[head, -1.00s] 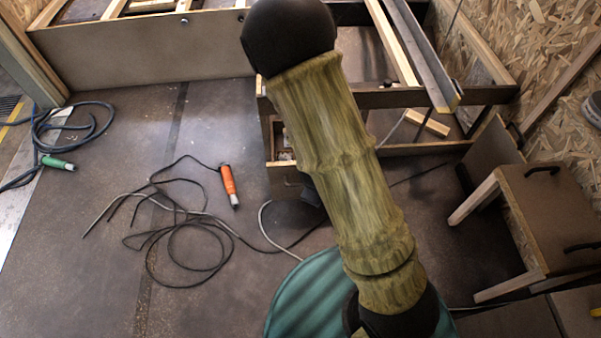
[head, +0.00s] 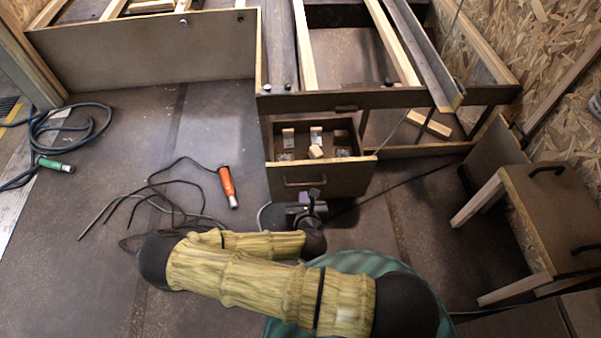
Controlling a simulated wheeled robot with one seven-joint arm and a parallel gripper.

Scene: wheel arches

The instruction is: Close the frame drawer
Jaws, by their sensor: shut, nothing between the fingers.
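The frame drawer (head: 318,180) is in the middle of the head view, under the wooden frame (head: 345,100). It stands pulled out, its inside open to view from above, with small light blocks (head: 315,152) in it. A bar handle (head: 305,181) is on its front. My gripper (head: 314,196) is low in front of the drawer front, near the handle. It is small and dark in the view, and its fingers are shut with nothing seen between them. I cannot tell whether it touches the drawer front.
An orange-handled tool (head: 228,187) and loose black cables (head: 165,205) lie on the floor to the left. A blue cable with a green connector (head: 56,164) lies farther left. A wooden cabinet with black handles (head: 550,210) stands at the right. The floor left of the drawer is mostly clear.

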